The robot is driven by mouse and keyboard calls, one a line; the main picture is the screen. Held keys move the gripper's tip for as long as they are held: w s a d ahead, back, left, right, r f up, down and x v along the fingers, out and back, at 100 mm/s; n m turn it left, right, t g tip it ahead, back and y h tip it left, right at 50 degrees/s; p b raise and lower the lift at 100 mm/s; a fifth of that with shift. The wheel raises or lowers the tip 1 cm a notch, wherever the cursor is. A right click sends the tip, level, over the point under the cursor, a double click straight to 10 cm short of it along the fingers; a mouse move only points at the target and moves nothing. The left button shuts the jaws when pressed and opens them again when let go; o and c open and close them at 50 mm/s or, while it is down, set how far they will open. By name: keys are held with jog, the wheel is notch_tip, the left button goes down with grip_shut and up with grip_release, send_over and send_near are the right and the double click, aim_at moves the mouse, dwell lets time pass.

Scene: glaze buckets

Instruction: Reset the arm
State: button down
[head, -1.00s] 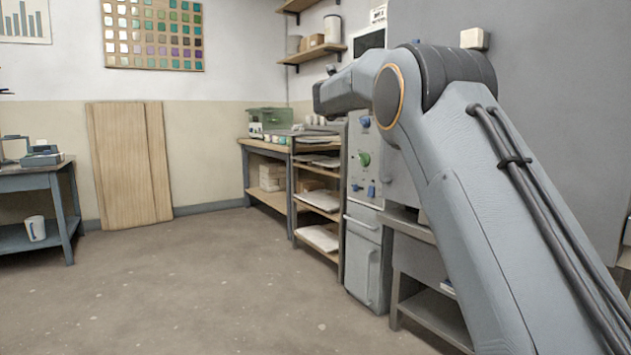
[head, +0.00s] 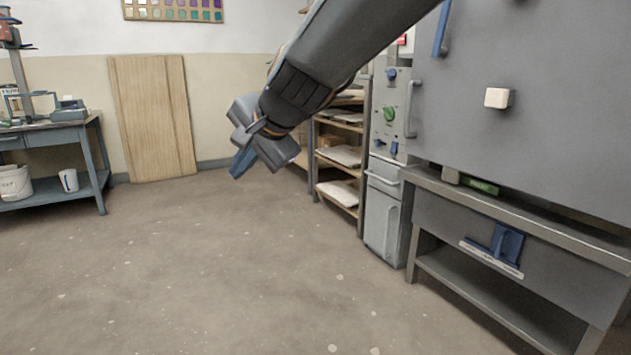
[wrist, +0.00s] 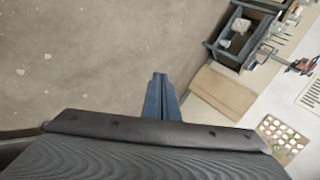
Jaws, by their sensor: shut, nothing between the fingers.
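My arm reaches in from the top right of the head view, angled down to the left. My gripper (head: 242,163) is at its end, over open floor in front of the shelving. Its blue fingers also show in the wrist view (wrist: 160,82), closed together with nothing between them. No object is touching the gripper.
A blue workbench (head: 55,135) with a white bucket (head: 15,183) stands at left. Wooden boards (head: 152,120) lean on the back wall. A shelf rack (head: 338,155), a grey control cabinet (head: 385,215) and a metal bench (head: 520,215) line the right. The middle floor is clear.

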jog(key=s+d+f+n+g+h, duration=0.2)
jog(key=s+d+f+n, duration=0.3)
jog(key=s, duration=0.6)
jog(key=s+d+f+n+g+h, duration=0.1)
jog(key=s+d+f+n+g, duration=0.25)
jog(key=s+f, duration=0.45)
jog(key=s+d+f+n+g+h, duration=0.2)
jog(key=s+d+f+n, duration=0.3)
jog(key=s, duration=0.8)
jog(key=d+r+m+p, duration=0.2)
jog(key=d+r+p, duration=0.5)
jog(key=p, duration=0.5)
jog(key=d+r+m+h+p, duration=0.1)
jog(key=d+r+m+p, duration=0.2)
jog(key=r+p, duration=0.9)
jog(key=d+r+m+p, duration=0.2)
jog(key=d+r+p, duration=0.7)
jog(key=p, duration=0.3)
jog(key=shift+w+d+r+h, duration=0.3)
jog(key=shift+w+d, duration=0.05)
jog(key=shift+d, duration=0.45)
jog(key=shift+m+t, duration=0.25)
